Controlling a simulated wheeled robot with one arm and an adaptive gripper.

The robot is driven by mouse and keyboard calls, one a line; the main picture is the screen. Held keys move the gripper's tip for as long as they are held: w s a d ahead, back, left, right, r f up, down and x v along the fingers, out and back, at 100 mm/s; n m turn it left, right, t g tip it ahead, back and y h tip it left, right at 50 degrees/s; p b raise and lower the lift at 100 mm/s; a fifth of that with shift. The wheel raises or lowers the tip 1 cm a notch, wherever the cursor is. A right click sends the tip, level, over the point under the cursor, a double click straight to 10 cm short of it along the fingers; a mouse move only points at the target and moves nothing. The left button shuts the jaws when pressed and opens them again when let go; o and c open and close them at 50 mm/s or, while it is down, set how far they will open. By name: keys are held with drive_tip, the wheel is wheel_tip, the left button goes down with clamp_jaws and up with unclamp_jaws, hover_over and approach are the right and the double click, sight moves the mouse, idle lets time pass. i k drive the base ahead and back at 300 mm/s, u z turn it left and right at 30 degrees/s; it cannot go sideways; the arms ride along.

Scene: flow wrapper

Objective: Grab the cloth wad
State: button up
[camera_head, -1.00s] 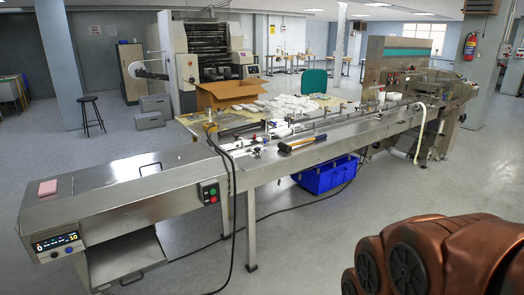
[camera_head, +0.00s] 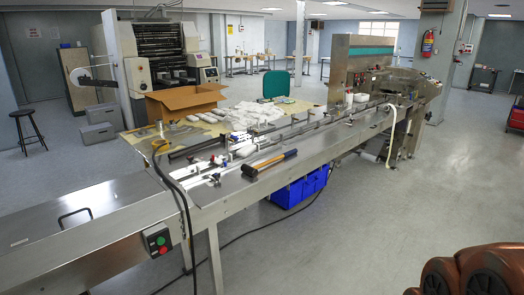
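I cannot pick out a cloth wad for certain at this distance. A pile of white, crumpled-looking pieces (camera_head: 252,115) lies on the table behind the flow wrapper's long conveyor (camera_head: 300,134). Smaller white bits lie on the near part of the conveyor, too small to identify. My gripper is not in view. Only copper-coloured links of my arm show at the lower right, well apart from the machine.
A hammer-like tool (camera_head: 270,163) lies on the conveyor's front edge. An open cardboard box (camera_head: 187,103) stands behind. A blue crate (camera_head: 297,189) sits under the machine. A black cable hangs over the near side. The floor (camera_head: 370,225) right of the machine is clear.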

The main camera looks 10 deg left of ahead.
sight(218, 162)
drive_tip(key=z, duration=0.05)
drive_tip(key=i, duration=1.25)
drive_tip(key=u, duration=1.05)
drive_tip(key=i, duration=0.75)
drive_tip(key=u, duration=1.1)
drive_tip(key=i, duration=0.25)
drive_tip(key=u, duration=0.2)
